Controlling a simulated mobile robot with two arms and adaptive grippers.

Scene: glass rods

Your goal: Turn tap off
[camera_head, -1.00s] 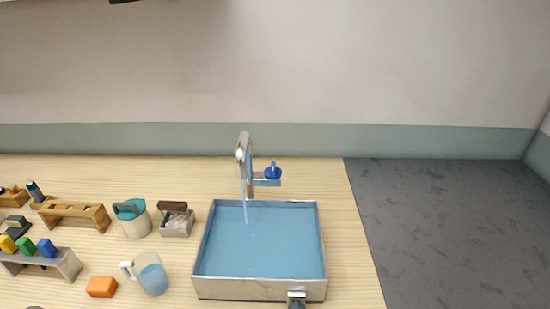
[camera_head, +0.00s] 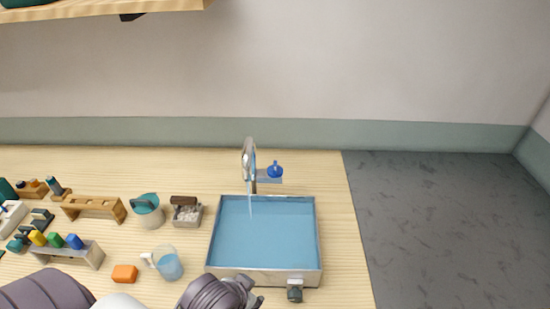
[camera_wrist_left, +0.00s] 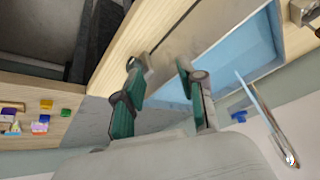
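The silver tap (camera_head: 249,158) stands behind the blue basin (camera_head: 318,235), its spout over the back edge. A thin stream of water falls from the spout into the basin. The tap's blue handle (camera_head: 275,170) is on its right side; it also shows in the left wrist view (camera_wrist_left: 239,117), near the tap (camera_wrist_left: 278,135). My left gripper (camera_wrist_left: 163,82) shows two teal fingers spread apart with nothing between them. In the head view my left arm comes in low, in front of the basin, with its fingertips hard to make out. My right gripper is not in view.
A clear pitcher of blue liquid (camera_head: 168,264) and an orange block (camera_head: 124,274) stand left of the basin. A teal-lidded pot (camera_head: 147,212), a small grey box (camera_head: 187,216) and wooden racks (camera_head: 93,207) are farther left.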

